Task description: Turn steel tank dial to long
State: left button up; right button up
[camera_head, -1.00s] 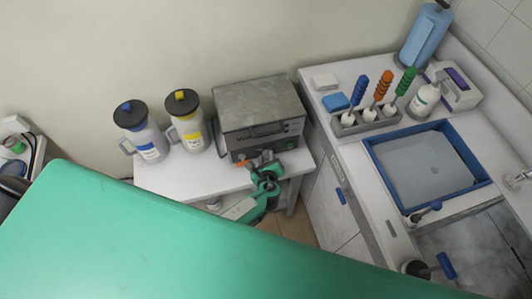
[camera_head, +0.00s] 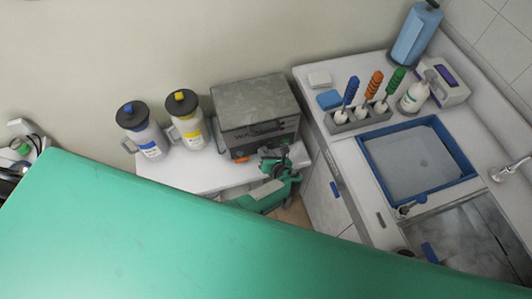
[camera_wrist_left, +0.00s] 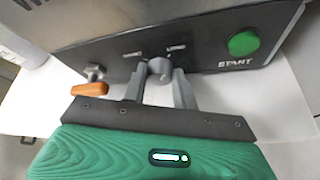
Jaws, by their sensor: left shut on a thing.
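The steel tank (camera_head: 255,104) is a grey metal box at the back of the white side table. Its dark front panel fills the upper part of the left wrist view. The grey dial (camera_wrist_left: 160,67) sits on that panel, below a blurred label on the left and the label "LONG" (camera_wrist_left: 176,49) on the right. My left gripper (camera_head: 274,157) is at the tank's front; in the left wrist view its two fingers (camera_wrist_left: 161,78) are shut on the dial, one on each side. The dial's exact pointing is hard to tell. My right gripper is not in view.
On the panel are a green START button (camera_wrist_left: 243,43) and an orange-handled valve (camera_wrist_left: 90,88). Blue-label (camera_head: 143,132) and yellow-label (camera_head: 186,120) jugs stand left of the tank. On the right counter are a brush holder (camera_head: 361,117) and a blue-rimmed basin (camera_head: 372,165).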

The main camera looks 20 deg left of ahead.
pick_arm(q)
jog(key=shift+d+m+y, duration=0.1)
jog(key=shift+m+y, duration=0.2)
jog(key=shift+m, duration=0.2)
dwell(0.3)
jog(key=o, duration=1)
jog(key=v, duration=1.3)
jog(key=shift+s+d+r+b, duration=0.1)
jog(key=shift+d+r+b, duration=0.05)
jog(key=shift+d+b, duration=0.25)
